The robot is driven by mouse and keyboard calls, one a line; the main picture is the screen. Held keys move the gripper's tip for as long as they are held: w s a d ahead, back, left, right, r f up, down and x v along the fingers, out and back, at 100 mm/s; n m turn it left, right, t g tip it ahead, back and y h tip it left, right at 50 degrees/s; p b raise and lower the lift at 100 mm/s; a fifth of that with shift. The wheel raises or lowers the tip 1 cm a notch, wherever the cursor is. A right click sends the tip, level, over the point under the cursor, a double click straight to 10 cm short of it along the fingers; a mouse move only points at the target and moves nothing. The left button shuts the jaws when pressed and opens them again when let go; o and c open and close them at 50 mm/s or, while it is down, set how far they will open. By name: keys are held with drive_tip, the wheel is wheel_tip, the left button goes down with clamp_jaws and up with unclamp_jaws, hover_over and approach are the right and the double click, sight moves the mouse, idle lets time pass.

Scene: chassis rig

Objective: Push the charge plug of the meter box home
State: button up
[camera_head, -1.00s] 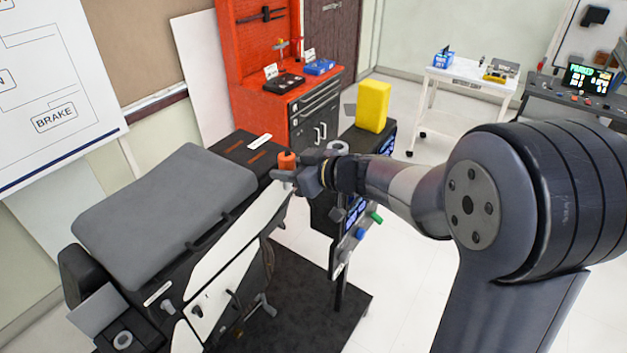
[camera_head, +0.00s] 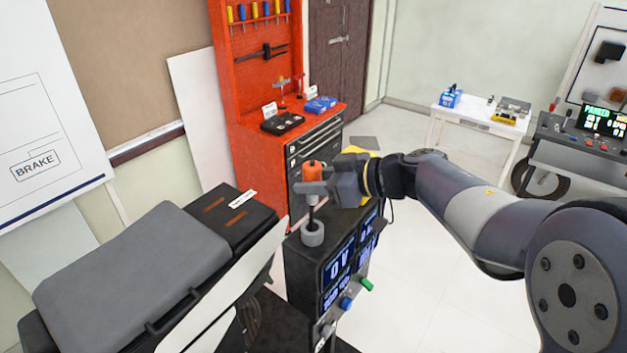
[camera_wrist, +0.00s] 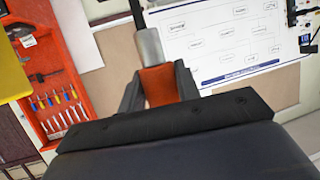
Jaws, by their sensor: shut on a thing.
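The meter box (camera_head: 298,262) is black, with blue displays on its side, one reading "0 V". A grey ring socket (camera_head: 313,236) stands on its top. My gripper (camera_head: 314,188) is shut on the charge plug (camera_head: 314,171), which has an orange handle and a thin dark shaft. The plug is upright over the ring, and the shaft's lower end meets the ring in the picture. I cannot tell whether the tip is inside it. In the wrist view the orange handle (camera_wrist: 160,86) sits between the fingers.
A grey-padded chassis rig (camera_head: 130,275) stands at the left, close to the meter box. Blue (camera_head: 346,304) and green (camera_head: 367,285) knobs stick out at the box's lower side. A yellow block (camera_head: 357,150) is partly hidden behind my gripper.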

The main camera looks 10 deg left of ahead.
sight(313, 202)
drive_tip(key=shift+f+b, duration=1.05)
drive_tip(key=shift+f, duration=1.85)
drive_tip(key=shift+p, duration=1.15)
drive_tip(key=shift+f+b, duration=0.75)
drive_tip(key=shift+f, duration=1.3)
drive_tip(key=o, duration=1.2)
drive_tip(key=b+v, duration=0.1)
drive_tip(key=v, duration=0.9)
drive_tip(key=shift+s+d+r, duration=0.1)
drive_tip(key=shift+d+r, duration=0.1)
drive_tip(key=shift+d, duration=0.15)
